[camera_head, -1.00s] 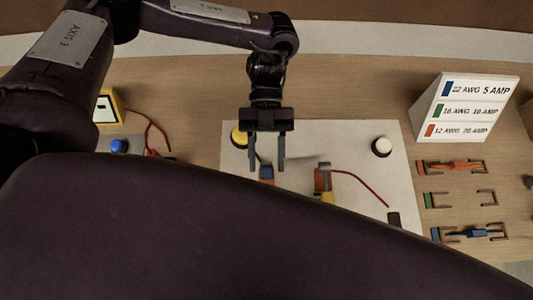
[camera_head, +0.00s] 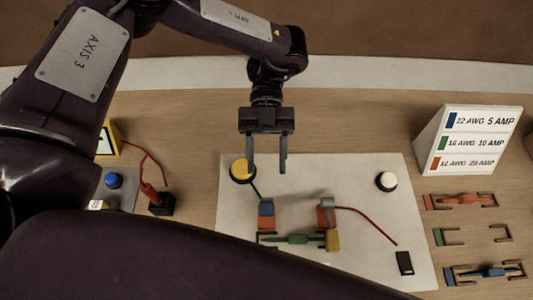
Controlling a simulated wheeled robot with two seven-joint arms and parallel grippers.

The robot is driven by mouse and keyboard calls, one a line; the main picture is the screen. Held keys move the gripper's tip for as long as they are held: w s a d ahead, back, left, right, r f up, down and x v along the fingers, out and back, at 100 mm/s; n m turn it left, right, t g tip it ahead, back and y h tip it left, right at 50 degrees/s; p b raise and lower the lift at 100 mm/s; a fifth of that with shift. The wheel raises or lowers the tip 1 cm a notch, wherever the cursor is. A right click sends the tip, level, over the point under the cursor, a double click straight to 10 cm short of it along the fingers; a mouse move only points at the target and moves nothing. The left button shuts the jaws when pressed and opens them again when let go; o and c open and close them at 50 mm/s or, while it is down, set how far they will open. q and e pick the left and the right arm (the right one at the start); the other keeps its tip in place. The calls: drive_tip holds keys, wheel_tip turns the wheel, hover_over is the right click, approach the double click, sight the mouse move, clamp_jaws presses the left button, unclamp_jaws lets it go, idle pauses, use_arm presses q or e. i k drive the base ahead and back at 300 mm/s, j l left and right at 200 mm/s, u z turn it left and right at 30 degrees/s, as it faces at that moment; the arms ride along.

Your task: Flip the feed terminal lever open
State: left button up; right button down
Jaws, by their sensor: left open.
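On the white board (camera_head: 385,240) stand two terminal blocks. The left one (camera_head: 266,222) is orange with a blue top piece. The right one (camera_head: 325,217) is orange with a grey lever (camera_head: 328,203) on top, and a red wire leaves it to the right. I cannot tell for sure which is the feed terminal or how its lever stands. A green fuse-like piece (camera_head: 303,239) lies below them, with a yellow block (camera_head: 333,240) at its right end. My left gripper (camera_head: 267,168) is open and empty, pointing down, above the left block in the picture and apart from it. My right gripper is not in view.
A yellow button (camera_head: 242,171) is close by the left finger. A white button (camera_head: 386,181) and a black piece (camera_head: 404,263) are on the board. The amp sign (camera_head: 470,140) and coloured fuses (camera_head: 465,200) are at right. My dark body hides the lower left.

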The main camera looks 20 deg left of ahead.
sight(332, 241)
drive_tip(key=k+l, duration=0.1)
drive_tip(key=l, duration=0.3)
drive_tip(key=k+l, duration=0.15)
drive_tip(key=l, duration=0.25)
drive_tip(key=k+l, duration=0.1)
drive_tip(key=l, duration=0.25)
drive_tip(key=k+l, duration=0.1)
drive_tip(key=l, duration=0.3)
drive_tip(key=k+l, duration=0.15)
drive_tip(key=l, duration=0.25)
drive_tip(key=k+l, duration=0.1)
drive_tip(key=l, duration=0.3)
drive_tip(key=k+l, duration=0.1)
drive_tip(key=l, duration=0.3)
